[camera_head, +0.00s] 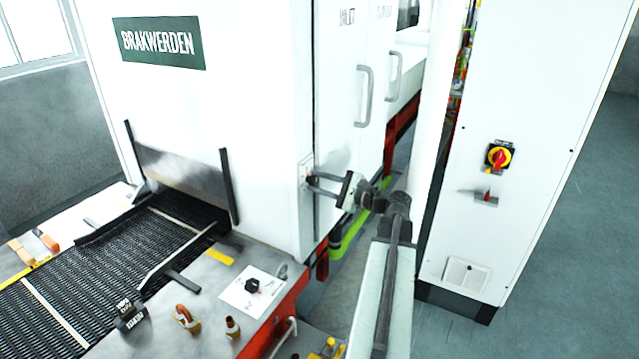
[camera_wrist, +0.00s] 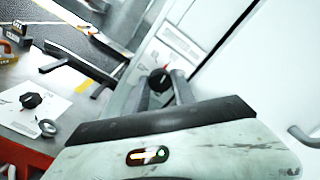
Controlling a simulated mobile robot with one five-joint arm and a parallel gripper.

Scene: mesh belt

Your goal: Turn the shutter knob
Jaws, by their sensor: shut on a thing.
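My gripper (camera_head: 312,184) reaches to a small panel (camera_head: 305,170) near the corner of the white machine. In the wrist view my gripper (camera_wrist: 164,78) has its two grey fingers on either side of a black round knob (camera_wrist: 160,79). The jaws are shut on this knob, which sits below a pale label plate (camera_wrist: 180,45). The fingers hide part of the knob, and its pointer cannot be read. In the head view the knob is too small and covered to make out. A grey metal shutter plate (camera_head: 182,178) stands between dark guides over the belt opening.
A mesh belt (camera_head: 90,265) runs into the machine at left. Another black knob (camera_head: 252,286) is on a white plate on the metal table. Door handles (camera_head: 363,95) stick out from the machine's side. A white cabinet (camera_head: 540,130) with a red-yellow switch (camera_head: 499,157) stands at right.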

